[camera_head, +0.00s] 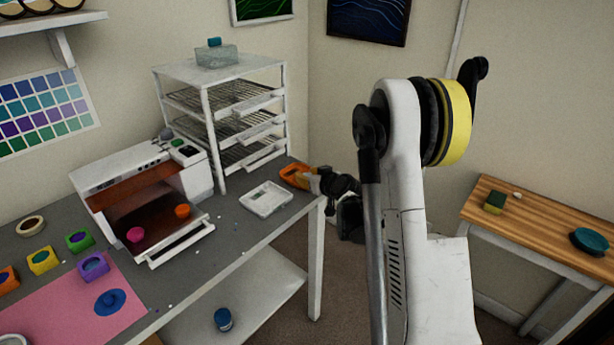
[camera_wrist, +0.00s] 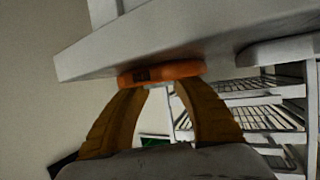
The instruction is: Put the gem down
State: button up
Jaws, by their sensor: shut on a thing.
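My gripper (camera_wrist: 168,88) is low over the far right corner of the grey worktable, and it shows small and dark in the head view (camera_head: 316,181). Its two brownish-yellow fingers are closed in on the gem. The gem is mostly hidden; only a small pale bluish sliver shows between the fingertips, and I cannot tell its shape. An orange piece with a dark patch (camera_wrist: 160,73) lies right at the fingertips, against the pale table edge. An orange shape also shows at the table corner in the head view (camera_head: 293,176). I cannot tell if the gem touches the table.
A white square scale-like tray (camera_head: 266,199) lies left of my gripper. A white wire-shelf rack (camera_head: 208,125) stands behind. An open white oven (camera_head: 120,172) holds a pink and an orange piece. Several coloured moulds and a pink mat (camera_head: 55,310) are at left. A wooden side table (camera_head: 545,222) stands right.

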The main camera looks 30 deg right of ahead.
jog(key=o, duration=0.6)
jog(key=shift+s+r+p, duration=0.1)
jog(key=shift+r+p, duration=0.15)
jog(key=shift+p, duration=0.15)
jog(key=d+p+v, duration=0.1)
jog(key=p+v, duration=0.2)
jog(key=v, duration=0.8)
jog(key=s+a+r+g+y, duration=0.1)
jog(key=s+a+r, duration=0.15)
jog(key=a, duration=0.25)
jog(key=s+a+r+n+g, duration=0.1)
jog(key=s+a+r, duration=0.15)
jog(key=a, duration=0.25)
jog(key=s+a+r+g+y, duration=0.1)
jog(key=s+a+r, duration=0.15)
jog(key=a, duration=0.35)
jog(key=s+a+g, duration=0.1)
jog(key=s+a, duration=0.1)
jog(key=s, duration=0.4)
jog(key=s+a+r+g, duration=0.1)
jog(key=s+a, duration=0.2)
jog(key=s, duration=0.3)
jog(key=s+a+r+g+h, duration=0.1)
jog(key=s+a, duration=0.1)
jog(key=s, duration=0.4)
jog(key=shift+s+a+r+g, duration=0.15)
jog(key=shift+s+g, duration=0.05)
jog(key=shift+g, duration=0.1)
